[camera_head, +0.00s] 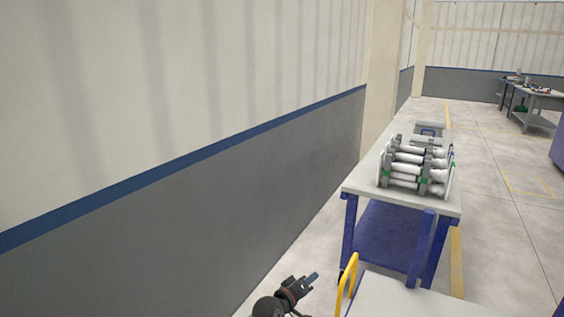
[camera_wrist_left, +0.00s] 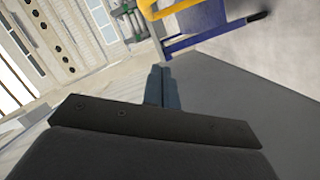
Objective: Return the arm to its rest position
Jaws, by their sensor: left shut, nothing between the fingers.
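My left gripper (camera_head: 312,278) shows at the bottom middle of the head view, low beside the grey wall and left of a yellow rail. In the left wrist view its two fingers (camera_wrist_left: 161,88) lie together, shut, with nothing seen between them. My right gripper is in neither view. Several white pipes (camera_head: 408,167) lie stacked in a grey rack with green parts on the blue table, well away from my left gripper.
The blue table (camera_head: 452,203) with a grey top stands right of centre. A cart with a yellow rail (camera_head: 346,283) and pale top (camera_head: 425,300) is just right of my left gripper. The wall (camera_head: 230,200) runs along the left. Open floor (camera_head: 500,230) lies to the right.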

